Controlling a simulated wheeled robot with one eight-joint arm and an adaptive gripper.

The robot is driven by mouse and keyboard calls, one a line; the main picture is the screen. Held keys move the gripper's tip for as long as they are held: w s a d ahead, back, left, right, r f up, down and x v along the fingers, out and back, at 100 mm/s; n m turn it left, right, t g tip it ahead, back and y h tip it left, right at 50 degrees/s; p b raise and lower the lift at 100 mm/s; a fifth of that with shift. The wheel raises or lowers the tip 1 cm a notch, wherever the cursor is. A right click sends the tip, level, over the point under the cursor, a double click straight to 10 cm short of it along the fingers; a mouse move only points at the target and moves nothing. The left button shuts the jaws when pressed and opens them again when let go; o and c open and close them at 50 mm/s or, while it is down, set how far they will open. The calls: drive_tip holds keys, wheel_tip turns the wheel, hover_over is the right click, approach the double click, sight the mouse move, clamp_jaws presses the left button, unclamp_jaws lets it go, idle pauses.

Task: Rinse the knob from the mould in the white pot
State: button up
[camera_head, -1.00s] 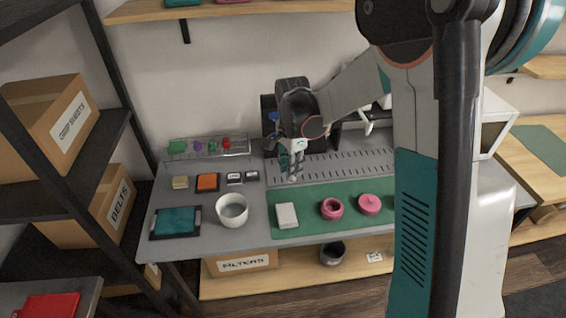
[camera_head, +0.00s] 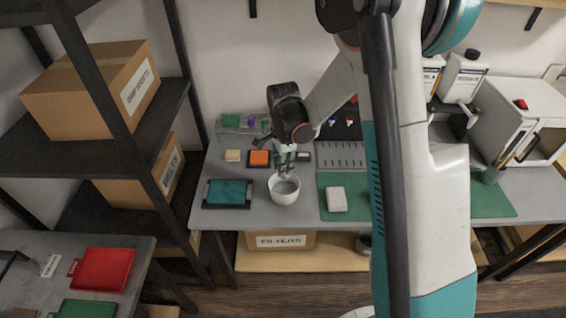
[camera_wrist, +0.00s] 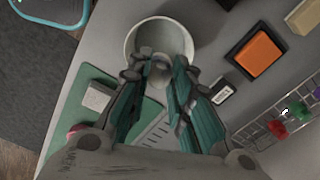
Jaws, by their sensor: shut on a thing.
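The white pot (camera_head: 284,196) stands upright on the grey bench, between a teal pad and a green mat. It also shows at the top of the wrist view (camera_wrist: 133,47), its inside pale grey. My gripper (camera_head: 285,172) is pointed down at the pot's mouth. In the wrist view its fingers (camera_wrist: 160,80) are shut on a small pale grey knob (camera_wrist: 158,72), which appears over the near part of the pot. I cannot tell whether the knob is inside the rim or just above it. The mould cannot be made out; my arm hides part of the mat.
The teal pad (camera_head: 229,193) lies left of the pot. An orange block (camera_head: 259,158) and small pieces lie behind it. A white block (camera_head: 337,200) lies on the green mat (camera_head: 490,202) to the right. A shelf with boxes (camera_head: 95,88) stands left.

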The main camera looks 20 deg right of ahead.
drive_tip(key=shift+f+b, duration=2.35)
drive_tip(key=shift+f, duration=2)
drive_tip(key=shift+r+p, duration=2.7)
drive_tip(key=shift+r, duration=1.8)
drive_tip(key=shift+r+p, duration=1.1)
drive_tip(key=shift+r, duration=0.9)
